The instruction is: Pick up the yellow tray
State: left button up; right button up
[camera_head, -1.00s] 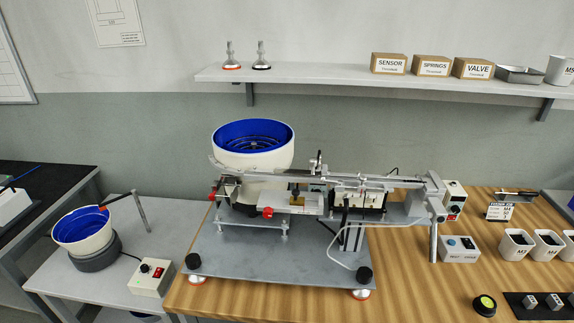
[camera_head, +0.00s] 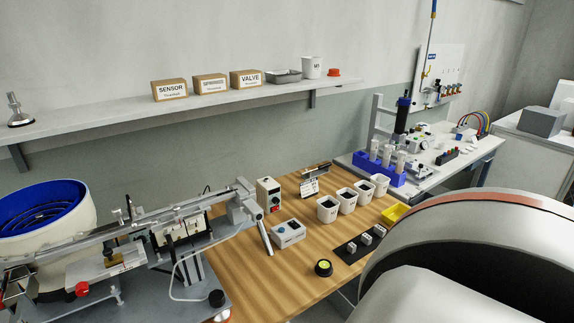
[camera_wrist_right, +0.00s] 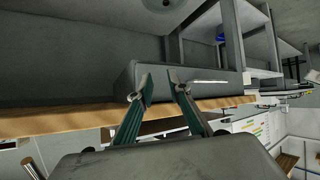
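The tray cannot be made out in the right wrist view. My left gripper is in neither current view.
White cups (camera_head: 328,209) stand in a row left of the tray. A black strip with small blocks (camera_head: 352,247) lies in front. A blue rack (camera_head: 378,170) is on the bench behind. The feeder machine (camera_head: 110,250) fills the left.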

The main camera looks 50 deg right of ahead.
aim_at(390, 215)
jog(key=z, duration=2.45)
